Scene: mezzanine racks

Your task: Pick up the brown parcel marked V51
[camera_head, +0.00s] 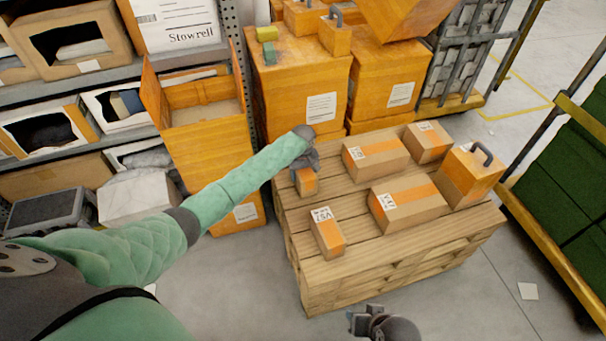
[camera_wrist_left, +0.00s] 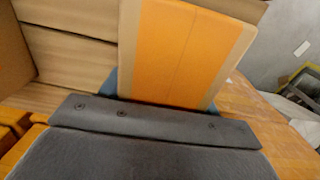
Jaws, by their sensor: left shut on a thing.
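My left gripper (camera_head: 305,164) is shut on a small brown parcel (camera_head: 307,184) with an orange stripe, at the pallet's left back edge. In the left wrist view the parcel (camera_wrist_left: 185,50) fills the top middle, against the grey jaw (camera_wrist_left: 155,120); no label shows on it, so I cannot tell its mark. Another brown parcel (camera_head: 328,238) stands at the pallet's front left; its small tilted label seems to read V51, but not surely. My right gripper (camera_head: 365,324) is at the bottom edge, apart from the parcels; its jaws are unclear.
The wooden pallet stack (camera_head: 360,262) also bears labelled parcels (camera_head: 408,202) and an orange box with a handle (camera_head: 470,177). Large orange boxes (camera_head: 300,90) stand behind it. Shelves are at left, a yellow-framed cart (camera_head: 550,227) at right. Floor in front is clear.

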